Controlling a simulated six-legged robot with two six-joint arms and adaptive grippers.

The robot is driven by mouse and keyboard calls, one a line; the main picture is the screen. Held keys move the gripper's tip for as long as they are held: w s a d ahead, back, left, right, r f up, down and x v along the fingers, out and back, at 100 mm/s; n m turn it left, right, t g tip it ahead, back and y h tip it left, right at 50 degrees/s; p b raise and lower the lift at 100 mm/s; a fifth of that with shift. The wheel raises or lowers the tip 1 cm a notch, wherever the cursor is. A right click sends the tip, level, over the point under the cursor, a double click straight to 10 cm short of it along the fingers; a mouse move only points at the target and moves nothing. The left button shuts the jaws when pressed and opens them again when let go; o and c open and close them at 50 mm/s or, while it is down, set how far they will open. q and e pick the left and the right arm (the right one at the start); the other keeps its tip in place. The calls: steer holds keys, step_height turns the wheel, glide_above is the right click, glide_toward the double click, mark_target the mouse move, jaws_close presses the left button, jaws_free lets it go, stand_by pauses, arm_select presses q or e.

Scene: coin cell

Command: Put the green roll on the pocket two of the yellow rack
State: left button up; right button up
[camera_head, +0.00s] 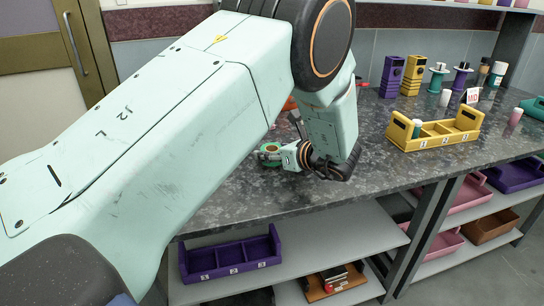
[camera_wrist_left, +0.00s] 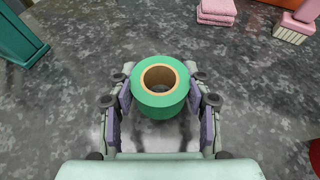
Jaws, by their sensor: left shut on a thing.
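The green roll (camera_wrist_left: 143,102), with a brown core, stands with its core facing up between the fingers of my left gripper (camera_wrist_left: 160,98). The gripper is shut on it, one finger on each side. In the head view the roll is small beside my left gripper (camera_head: 268,155), partly hidden by it, over the dark counter. I cannot tell whether it touches the counter. The yellow rack (camera_head: 434,140) stands on the counter to the right, well apart from the gripper. Its front has labels 1, 2 and 3. A green-topped item stands in its left part. The right gripper is not in view.
Purple (camera_head: 391,76) and yellow (camera_head: 414,75) holders, spools and bottles stand at the back right. A purple rack (camera_head: 229,258) is on the lower shelf. Folded pink cloths (camera_wrist_left: 217,10) lie beyond the roll. Counter between gripper and yellow rack looks clear.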

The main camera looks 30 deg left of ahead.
arm_select(q)
step_height(320, 180, up, 8)
steer(key=p, duration=0.2)
steer(key=shift+r, duration=0.15)
step_height(320, 180, down, 10)
steer(key=b, duration=0.3)
steer(key=shift+f, duration=0.25)
steer(key=p+v, duration=0.1)
steer(key=v, duration=0.1)
steer(key=p+v, duration=0.1)
steer(key=v, duration=0.2)
steer(key=shift+d+r, duration=0.2)
steer(key=shift+r, duration=0.3)
steer(key=shift+c, duration=0.7)
steer(key=shift+s+d+r, duration=0.1)
steer(key=shift+d+r, duration=0.05)
steer(key=shift+d, duration=0.4)
